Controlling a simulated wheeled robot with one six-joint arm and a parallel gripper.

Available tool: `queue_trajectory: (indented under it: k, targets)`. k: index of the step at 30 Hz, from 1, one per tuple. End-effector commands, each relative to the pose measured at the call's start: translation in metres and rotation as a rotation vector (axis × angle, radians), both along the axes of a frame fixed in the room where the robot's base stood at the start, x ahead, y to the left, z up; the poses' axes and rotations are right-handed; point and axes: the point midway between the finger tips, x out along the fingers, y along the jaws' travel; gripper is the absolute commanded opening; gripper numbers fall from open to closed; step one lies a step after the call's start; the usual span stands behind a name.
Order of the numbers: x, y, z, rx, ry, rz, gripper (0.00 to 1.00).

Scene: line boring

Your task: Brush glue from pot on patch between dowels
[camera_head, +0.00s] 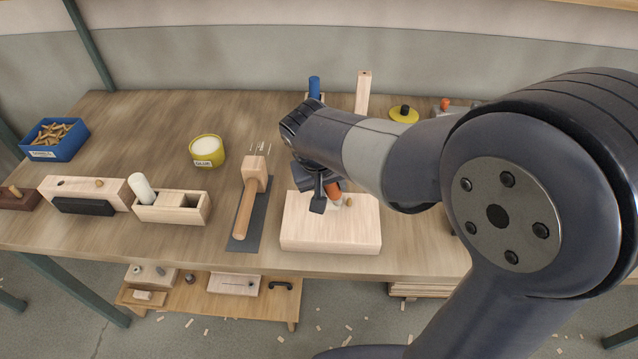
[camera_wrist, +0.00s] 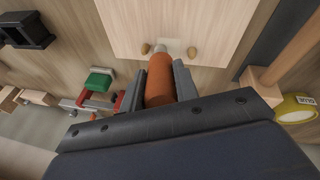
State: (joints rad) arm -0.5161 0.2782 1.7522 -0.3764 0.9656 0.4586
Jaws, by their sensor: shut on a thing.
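My gripper (camera_wrist: 160,82) is shut on the orange handle of the brush (camera_wrist: 159,85). In the head view my gripper (camera_head: 325,193) is over the pale wooden block (camera_head: 330,239), with the brush (camera_head: 333,191) pointing down at its top. In the wrist view the block (camera_wrist: 170,22) shows two dowels (camera_wrist: 146,48) (camera_wrist: 192,52), and the brush's pale tip lies between them. I cannot tell whether the bristles touch the wood. One dowel (camera_head: 349,201) shows in the head view. The yellow glue pot (camera_head: 207,151) with white contents stands upright at the back left; its side shows in the wrist view (camera_wrist: 295,108).
A wooden mallet (camera_head: 246,205) lies on a dark mat just left of the block. Further left are an open wooden box (camera_head: 172,207), a block with a black pad (camera_head: 83,204) and a blue bin of dowels (camera_head: 55,140). Bare table lies between pot and mallet.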

Motion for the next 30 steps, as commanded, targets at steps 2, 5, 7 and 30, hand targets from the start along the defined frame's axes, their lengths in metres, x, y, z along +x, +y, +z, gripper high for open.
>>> queue_trajectory:
  k: [2,5,7,30]
  targets:
    - [0.000,-0.006,0.000,0.001,-0.001,-0.003,0.02]
    - [0.000,-0.010,0.000,0.001,0.000,-0.002,0.02]
    - [-0.001,-0.011,0.000,-0.001,0.000,-0.001,0.02]
    - [0.001,0.025,0.000,-0.002,0.001,0.001,0.02]
